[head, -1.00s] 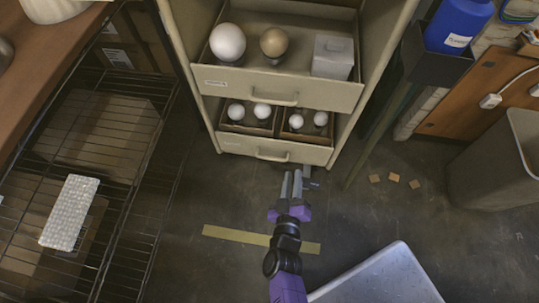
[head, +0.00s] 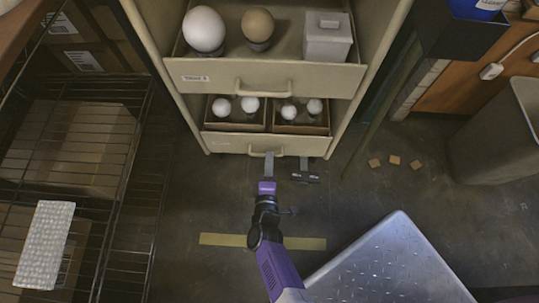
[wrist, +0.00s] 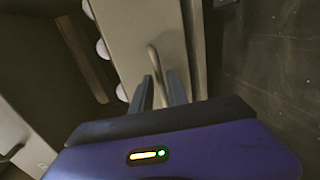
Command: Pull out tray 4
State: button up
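The cream cabinet holds a lower tray (head: 228,141) with a bar handle (head: 262,153) on its front. The label on this tray is too small to read. My gripper (head: 268,160) is at that handle in the head view. In the wrist view my gripper (wrist: 160,90) has its two fingers apart, with the handle (wrist: 156,68) between them. Contact with the handle cannot be made out. The lower tray carries two open boxes with small white bulbs (head: 221,106).
An upper tray (head: 320,78) holds a white globe (head: 204,29), a tan globe (head: 257,25) and a grey box (head: 328,38). A wire rack (head: 128,135) stands left. A grey bin (head: 490,150) stands right, with small tan pieces (head: 394,160) on the floor nearby.

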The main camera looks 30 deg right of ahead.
jog(key=shift+b+x, duration=0.4)
jog(key=shift+x, duration=1.05)
jog(key=shift+c, duration=0.4)
grip_shut()
